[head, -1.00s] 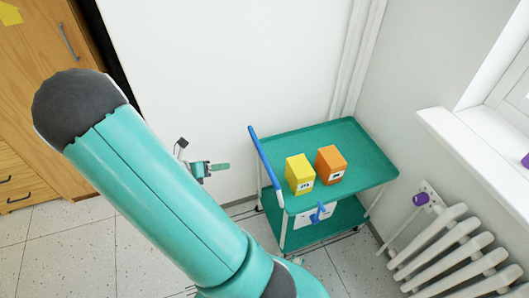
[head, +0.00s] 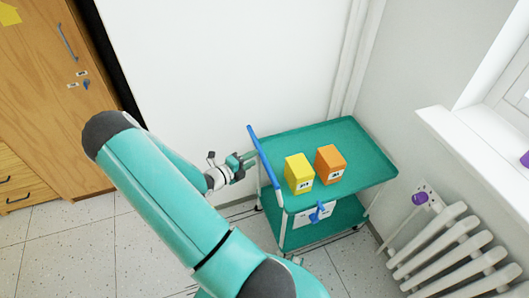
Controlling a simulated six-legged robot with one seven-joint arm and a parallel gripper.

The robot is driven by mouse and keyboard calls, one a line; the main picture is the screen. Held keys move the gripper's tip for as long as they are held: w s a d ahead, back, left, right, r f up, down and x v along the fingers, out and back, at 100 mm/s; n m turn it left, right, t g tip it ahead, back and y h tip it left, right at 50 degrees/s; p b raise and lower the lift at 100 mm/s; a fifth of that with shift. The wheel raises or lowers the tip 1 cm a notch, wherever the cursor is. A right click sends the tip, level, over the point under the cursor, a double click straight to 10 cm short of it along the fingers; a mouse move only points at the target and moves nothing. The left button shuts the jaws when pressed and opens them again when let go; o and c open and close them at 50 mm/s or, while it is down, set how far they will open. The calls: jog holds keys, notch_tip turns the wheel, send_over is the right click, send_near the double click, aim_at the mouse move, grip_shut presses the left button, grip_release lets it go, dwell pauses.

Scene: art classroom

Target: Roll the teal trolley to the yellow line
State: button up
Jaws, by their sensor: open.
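The teal trolley (head: 352,148) stands in the corner, with a top tray, a lower shelf (head: 322,233) and white legs. Its blue handle bar (head: 264,157) runs along the left side of the top tray. My gripper (head: 248,157) is at the left of the handle, open, its fingers close to the bar. I cannot tell whether they touch it or reach around it. My arm covers part of the floor in front. The yellow line is not in view.
A yellow box (head: 299,173) and an orange box (head: 330,165) stand on the top tray. A white radiator (head: 447,250) and a window sill (head: 470,140) are at the right. A wooden cabinet (head: 60,90) is at the left. Tiled floor (head: 70,240) is clear at the lower left.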

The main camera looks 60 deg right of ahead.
jog(key=x, duration=0.7)
jog(key=shift+d, duration=0.1)
grip_shut()
